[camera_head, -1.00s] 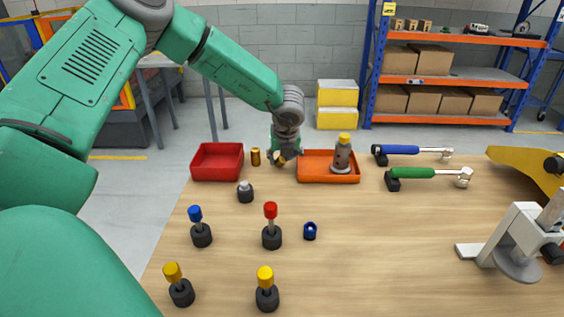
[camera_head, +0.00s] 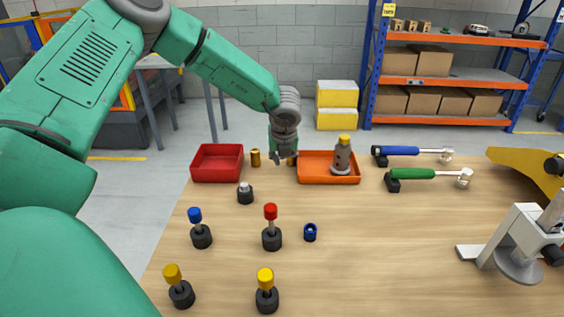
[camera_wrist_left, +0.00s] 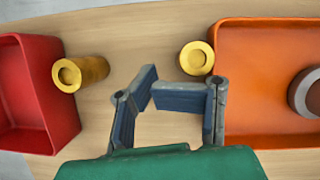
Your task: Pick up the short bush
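A short brass bush (camera_head: 292,160) stands on the table beside the orange tray, partly hidden by my left gripper (camera_head: 281,157) in the head view. In the left wrist view the short bush (camera_wrist_left: 196,58) is upright, close to the tray's left wall, beyond and right of the gripper (camera_wrist_left: 154,84). The gripper's fingers bend inward and their tips appear to meet, with nothing between them. A longer brass bush (camera_wrist_left: 74,73) stands beside the red tray; it also shows in the head view (camera_head: 255,158). My right gripper is out of view.
The red tray (camera_head: 194,175) is left of the gripper. The orange tray (camera_head: 318,181) on the right holds a grey bottle-like part (camera_head: 342,158) with a yellow top. Several black-based pegs stand nearer me. Blue and green-handled tools lie right.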

